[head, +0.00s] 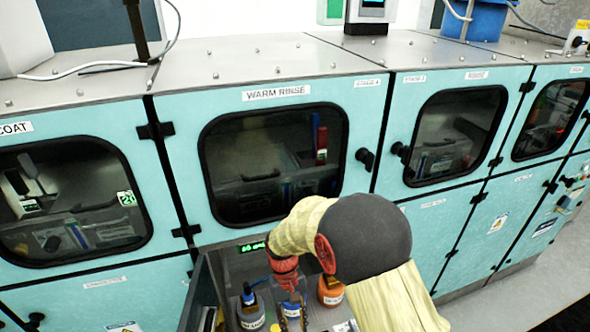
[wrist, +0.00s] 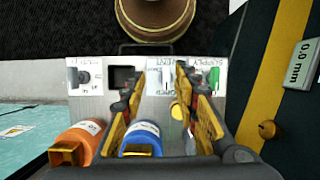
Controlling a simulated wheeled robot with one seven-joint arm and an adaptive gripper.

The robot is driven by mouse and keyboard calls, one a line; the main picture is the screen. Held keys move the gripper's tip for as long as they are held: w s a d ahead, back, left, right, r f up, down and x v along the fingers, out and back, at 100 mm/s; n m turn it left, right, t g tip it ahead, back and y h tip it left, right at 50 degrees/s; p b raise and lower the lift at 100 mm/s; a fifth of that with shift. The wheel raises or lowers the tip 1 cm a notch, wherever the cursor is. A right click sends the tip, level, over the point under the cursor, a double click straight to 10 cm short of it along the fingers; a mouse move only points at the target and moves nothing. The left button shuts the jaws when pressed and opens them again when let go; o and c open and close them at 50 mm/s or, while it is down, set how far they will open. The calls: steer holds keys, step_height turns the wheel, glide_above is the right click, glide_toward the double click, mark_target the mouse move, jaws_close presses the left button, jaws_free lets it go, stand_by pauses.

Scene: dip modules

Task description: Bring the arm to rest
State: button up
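My arm, in a pale yellow sleeve (head: 295,225) with a dark round joint cover, reaches down in the head view to an open bay below the warm rinse window. My gripper (head: 288,284) is low in that bay, above the bottles. In the wrist view my gripper (wrist: 158,80) has its two yellow-and-black fingers wide apart, with nothing clasped between the tips. A blue-capped bottle (wrist: 140,142) shows low between the fingers, and an orange bottle (wrist: 78,142) stands left of them. I cannot tell whether a finger touches the blue-capped bottle.
A grey-white bottle (head: 250,314) and the orange bottle (head: 331,291) stand in the bay. An open door (head: 203,292) borders it on the left. Teal cabinets (head: 400,220) with windows rise close behind. A white panel (wrist: 95,108) with small fittings lies ahead of the fingers.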

steer(key=s+d+r+m+t, duration=0.1)
steer(key=s+d+r+t, duration=0.2)
steer(key=r, duration=0.7)
steer(key=s+d+r+m+t+y, duration=0.1)
steer(key=s+d+r+t, duration=0.2)
steer(key=s+d+r, duration=0.4)
steer(key=s+d+r+m+t, duration=0.2)
steer(key=s+d+r, duration=0.3)
steer(key=d+r, duration=0.4)
step_height(320, 180, up, 5)
steer(key=shift+d+f+t+y, duration=0.15)
steer(key=shift+t+y, duration=0.15)
steer(key=shift+t, duration=0.6)
